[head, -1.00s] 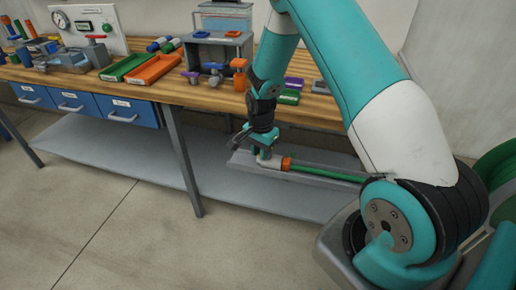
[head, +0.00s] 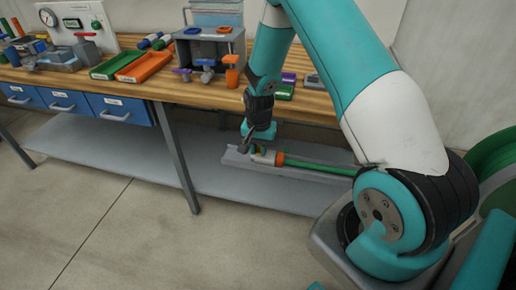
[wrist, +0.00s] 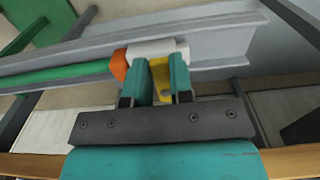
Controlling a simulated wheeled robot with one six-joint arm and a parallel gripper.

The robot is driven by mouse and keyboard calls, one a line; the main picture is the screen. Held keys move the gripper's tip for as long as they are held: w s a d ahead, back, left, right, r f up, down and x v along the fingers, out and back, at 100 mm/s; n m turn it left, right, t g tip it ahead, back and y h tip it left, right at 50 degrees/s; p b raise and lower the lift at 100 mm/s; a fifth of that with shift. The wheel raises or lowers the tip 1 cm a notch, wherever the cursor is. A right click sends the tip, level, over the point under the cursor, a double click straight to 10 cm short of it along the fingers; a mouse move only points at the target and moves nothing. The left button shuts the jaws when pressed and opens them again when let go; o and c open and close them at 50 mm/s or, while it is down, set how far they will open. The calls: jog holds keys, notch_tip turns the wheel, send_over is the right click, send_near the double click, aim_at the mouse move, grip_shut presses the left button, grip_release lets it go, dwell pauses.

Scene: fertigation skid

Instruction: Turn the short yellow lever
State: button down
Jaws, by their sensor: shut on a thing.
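The short yellow lever (wrist: 160,78) shows in the wrist view between the two teal fingers of my gripper (wrist: 163,80). The fingers are shut on it. The lever sits at a pale valve body (wrist: 155,48) with an orange collar (wrist: 118,66) on its left in that view. In the head view my gripper (head: 257,150) is low beside the bench, at the left end of the green pipe (head: 315,166). The fingers hide part of the lever, and its exact angle is hard to tell.
The valve and pipe lie along a grey channel (head: 235,158) above the lower shelf (head: 120,155). The wooden bench top (head: 180,88) overhangs behind, with a grey box stand (head: 210,48), trays and small valves on it. Open floor lies in front.

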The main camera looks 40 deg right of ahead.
aim_at(259, 152)
jog(key=shift+s+a, duration=0.1)
jog(key=c, duration=1)
grip_release()
notch_tip(259, 152, up, 18)
jog(key=shift+f, duration=0.25)
